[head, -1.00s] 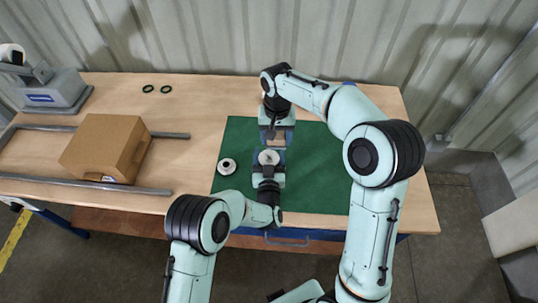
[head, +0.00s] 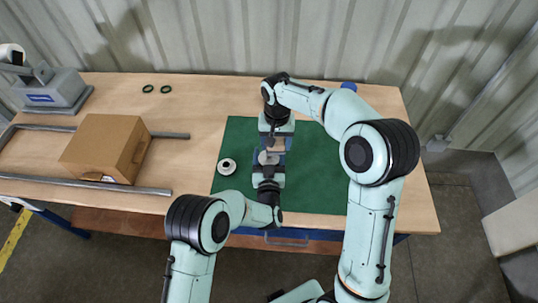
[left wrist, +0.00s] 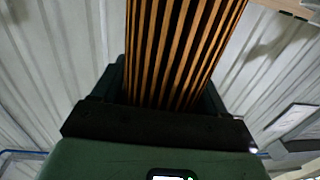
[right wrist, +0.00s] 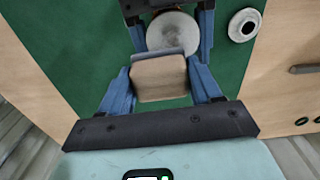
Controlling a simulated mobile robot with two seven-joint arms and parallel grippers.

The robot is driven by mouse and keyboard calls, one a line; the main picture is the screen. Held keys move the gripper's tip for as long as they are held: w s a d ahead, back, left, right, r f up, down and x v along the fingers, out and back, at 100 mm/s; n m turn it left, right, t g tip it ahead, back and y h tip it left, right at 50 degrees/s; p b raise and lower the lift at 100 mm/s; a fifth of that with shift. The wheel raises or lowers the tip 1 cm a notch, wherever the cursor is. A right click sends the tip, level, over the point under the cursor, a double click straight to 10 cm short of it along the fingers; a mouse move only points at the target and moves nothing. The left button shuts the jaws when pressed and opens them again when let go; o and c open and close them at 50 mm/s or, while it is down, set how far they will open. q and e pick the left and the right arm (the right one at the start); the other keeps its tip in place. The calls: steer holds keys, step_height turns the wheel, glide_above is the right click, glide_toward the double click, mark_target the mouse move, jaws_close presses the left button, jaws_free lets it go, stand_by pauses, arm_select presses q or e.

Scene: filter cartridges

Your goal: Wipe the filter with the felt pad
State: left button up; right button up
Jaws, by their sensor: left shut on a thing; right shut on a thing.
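The filter (head: 268,157) is upright in my left gripper (head: 268,164), above the green mat. Its orange-brown pleats (left wrist: 178,50) fill the upper middle of the left wrist view. Its round grey end (right wrist: 173,32) faces up in the right wrist view. My right gripper (head: 276,143) is shut on the felt pad, a tan block (right wrist: 160,78) with a grey layer on its far side. The pad is right beside the filter and overlaps the edge of its end in the right wrist view. I cannot tell whether they touch.
A grey-white ring-shaped part (head: 227,167) lies on the green mat (head: 320,175), left of the grippers. A cardboard box (head: 103,148) stands between grey rails. Two black rings (head: 148,88) lie at the back. A blue object (head: 348,86) shows behind my right arm.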

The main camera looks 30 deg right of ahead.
mark_target(262, 164)
steer(key=shift+f, duration=0.9)
steer(key=shift+s+a, duration=0.3)
steer(key=shift+a, duration=0.65)
steer(key=shift+s+a, duration=0.3)
steer(key=shift+a, duration=0.65)
steer(key=shift+s+a, duration=0.3)
steer(key=shift+a, duration=0.65)
steer(key=shift+c, duration=0.3)
steer(key=shift+w+d, duration=0.3)
steer(key=shift+d, duration=0.65)
steer(key=shift+w+d, duration=0.3)
steer(key=shift+d, duration=0.65)
steer(key=shift+w+d, duration=0.3)
steer(key=shift+d, duration=0.65)
steer(key=shift+s+a+f, duration=0.1)
steer(key=shift+s+a, duration=0.25)
steer(key=shift+a, duration=0.6)
steer(key=shift+s+a+r, duration=0.1)
steer(key=shift+s+a, duration=0.2)
steer(key=shift+a, duration=0.65)
steer(key=shift+s+a+f, duration=0.1)
steer(key=shift+s+a, duration=0.25)
steer(key=shift+a, duration=0.6)
